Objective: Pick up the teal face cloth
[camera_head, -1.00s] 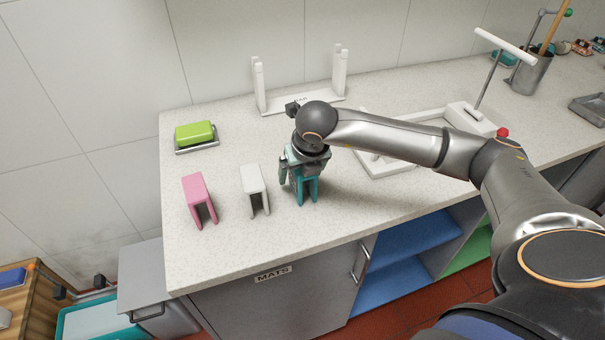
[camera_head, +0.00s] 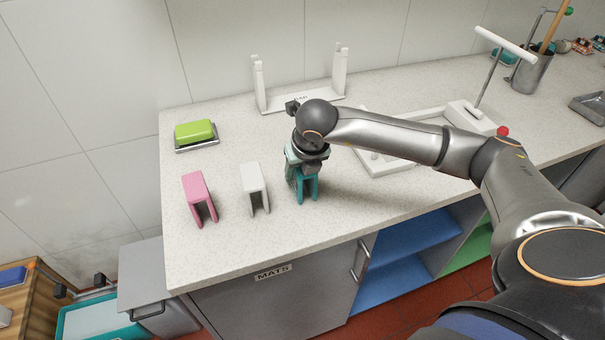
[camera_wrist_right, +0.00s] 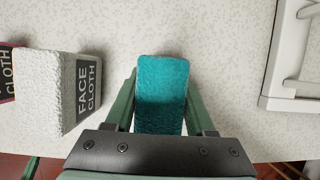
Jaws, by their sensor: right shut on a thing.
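The teal face cloth (camera_head: 308,189) stands folded like an upside-down U on the pale counter. It also shows in the right wrist view (camera_wrist_right: 161,92), between the two green fingers. My right gripper (camera_head: 300,182) comes down on it from above and is shut on it; the arm hides part of its top. The cloth still appears to stand on the counter.
A white face cloth (camera_head: 254,187) and a pink one (camera_head: 199,198) stand to the left. A green block on a dish (camera_head: 195,135) lies behind them. A white rack (camera_head: 303,101) and a white tray (camera_head: 385,165) are farther back. The counter's front edge is close.

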